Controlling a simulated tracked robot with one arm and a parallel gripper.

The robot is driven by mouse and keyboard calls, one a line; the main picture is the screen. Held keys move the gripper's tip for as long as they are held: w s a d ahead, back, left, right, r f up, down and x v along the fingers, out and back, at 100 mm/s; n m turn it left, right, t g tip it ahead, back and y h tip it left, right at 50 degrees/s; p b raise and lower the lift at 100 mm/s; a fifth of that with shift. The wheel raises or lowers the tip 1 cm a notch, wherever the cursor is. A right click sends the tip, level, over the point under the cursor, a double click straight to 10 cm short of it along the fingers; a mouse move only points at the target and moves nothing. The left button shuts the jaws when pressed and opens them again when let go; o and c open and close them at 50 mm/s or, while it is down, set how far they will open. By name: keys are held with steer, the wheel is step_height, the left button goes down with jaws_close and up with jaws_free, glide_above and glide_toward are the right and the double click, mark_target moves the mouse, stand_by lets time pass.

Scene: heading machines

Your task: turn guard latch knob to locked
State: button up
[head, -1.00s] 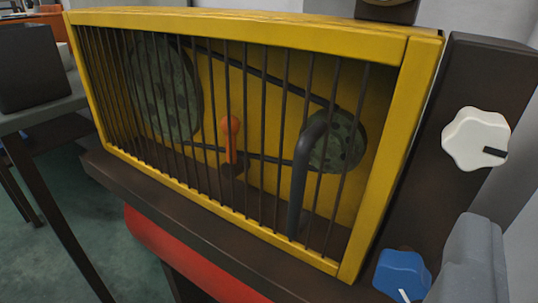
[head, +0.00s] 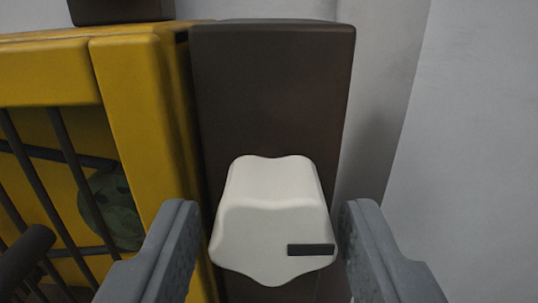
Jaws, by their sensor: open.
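The white lobed knob (head: 265,215) sits on a dark brown upright panel (head: 270,90) beside the yellow guard (head: 145,120). A black mark on the knob's face points to the right, about level. My gripper (head: 274,225) is open, with one grey finger on each side of the knob. The left finger looks very near the knob's left edge, and the right finger is close to its right edge. I cannot tell whether either finger touches it. No label for the latch positions is visible.
The yellow guard's dark bars (head: 70,160) and part of a green pulley (head: 115,208) lie to the left. A dark box (head: 120,10) stands on top of the guard. A plain grey wall (head: 470,130) is to the right.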

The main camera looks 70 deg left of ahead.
steer(key=shift+x, duration=0.95)
